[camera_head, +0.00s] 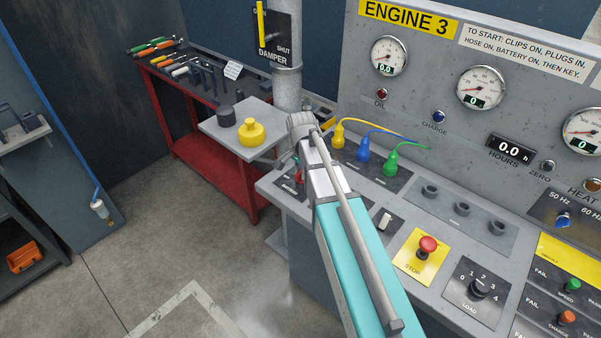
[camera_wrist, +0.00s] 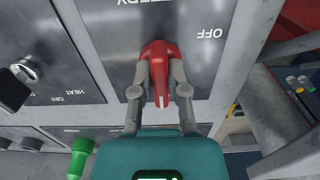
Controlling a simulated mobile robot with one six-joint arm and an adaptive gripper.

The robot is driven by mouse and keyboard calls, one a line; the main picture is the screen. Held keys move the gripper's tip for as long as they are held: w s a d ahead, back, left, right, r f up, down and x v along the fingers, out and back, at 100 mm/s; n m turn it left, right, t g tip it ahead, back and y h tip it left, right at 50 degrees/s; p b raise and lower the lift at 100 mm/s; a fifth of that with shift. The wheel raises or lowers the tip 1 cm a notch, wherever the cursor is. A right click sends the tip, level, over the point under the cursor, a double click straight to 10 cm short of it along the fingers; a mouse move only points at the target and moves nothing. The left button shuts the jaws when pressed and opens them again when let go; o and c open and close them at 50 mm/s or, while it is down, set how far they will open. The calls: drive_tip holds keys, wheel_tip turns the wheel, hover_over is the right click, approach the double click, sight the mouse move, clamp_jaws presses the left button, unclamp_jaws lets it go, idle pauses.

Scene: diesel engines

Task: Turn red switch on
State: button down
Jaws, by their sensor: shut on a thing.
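The red switch (camera_wrist: 159,52) is a red handle on a dark plate in the wrist view. The plate carries upside-down lettering, partly cut off at the top edge, and the word OFF to the right of the handle. The handle's narrow end points down the picture, not at OFF. My gripper (camera_wrist: 161,75) has one finger on each side of the handle and is shut on it. In the head view a small red part of the switch (camera_head: 298,175) shows at the left of my teal arm, which hides the rest and my fingers.
Yellow, blue and green plugs (camera_head: 363,153) with cables stand right of my arm.

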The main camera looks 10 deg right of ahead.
drive_tip(key=c, duration=0.6)
unclamp_jaws()
drive_tip(key=shift+c, duration=0.2)
drive_tip(key=shift+n, duration=0.4)
